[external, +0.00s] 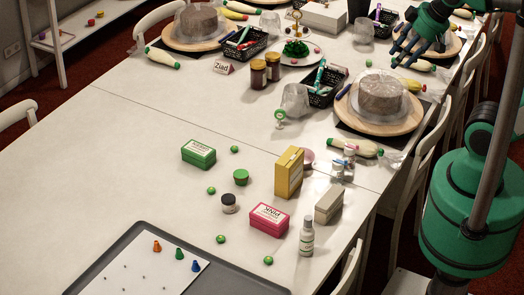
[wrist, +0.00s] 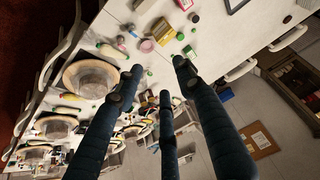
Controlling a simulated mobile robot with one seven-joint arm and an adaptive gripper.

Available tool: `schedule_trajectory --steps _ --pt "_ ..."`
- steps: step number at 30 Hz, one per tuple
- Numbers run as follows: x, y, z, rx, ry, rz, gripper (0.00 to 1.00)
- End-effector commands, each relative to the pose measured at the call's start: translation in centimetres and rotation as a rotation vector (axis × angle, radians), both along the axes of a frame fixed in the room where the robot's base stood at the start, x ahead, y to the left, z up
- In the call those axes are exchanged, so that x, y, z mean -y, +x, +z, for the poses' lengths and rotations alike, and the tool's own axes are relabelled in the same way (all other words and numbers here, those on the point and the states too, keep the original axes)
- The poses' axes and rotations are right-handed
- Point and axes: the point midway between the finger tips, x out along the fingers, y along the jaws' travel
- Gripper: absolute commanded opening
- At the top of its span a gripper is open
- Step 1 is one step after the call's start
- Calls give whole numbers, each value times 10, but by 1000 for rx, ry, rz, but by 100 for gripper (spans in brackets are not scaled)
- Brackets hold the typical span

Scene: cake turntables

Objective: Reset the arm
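My gripper (external: 408,50) is at the upper right in the external view, in the air over the far right part of the long white table. It has dark fingers and a green body. In the wrist view my gripper (wrist: 157,78) shows three long dark fingers spread apart with nothing between them. My green arm (external: 470,200) stands at the right edge of the external view. The gripper's exact height above the table is hard to tell.
Cakes on turntables (external: 378,120) and black baskets (external: 325,95) fill the far table. A yellow box (external: 289,175), green box (external: 198,154), pink box (external: 268,221) and white bottle (external: 307,238) stand nearer. A grey tray (external: 225,276) lies in front. The left near table is clear. Chairs line the sides.

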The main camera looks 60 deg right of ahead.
Motion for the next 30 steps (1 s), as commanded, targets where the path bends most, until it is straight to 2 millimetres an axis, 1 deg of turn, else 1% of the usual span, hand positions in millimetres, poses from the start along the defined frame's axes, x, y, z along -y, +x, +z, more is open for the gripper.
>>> schedule_trajectory --steps 1,9,15,18,21,30 --pt "0 0 -14 0 0 0 38" --pt "0 0 -60 0 0 0 38" --pt "0 0 -87 0 0 0 38" --pt "0 0 -94 0 0 0 38" --pt "0 0 -97 0 0 0 38" --pt "0 0 -96 0 0 0 38"
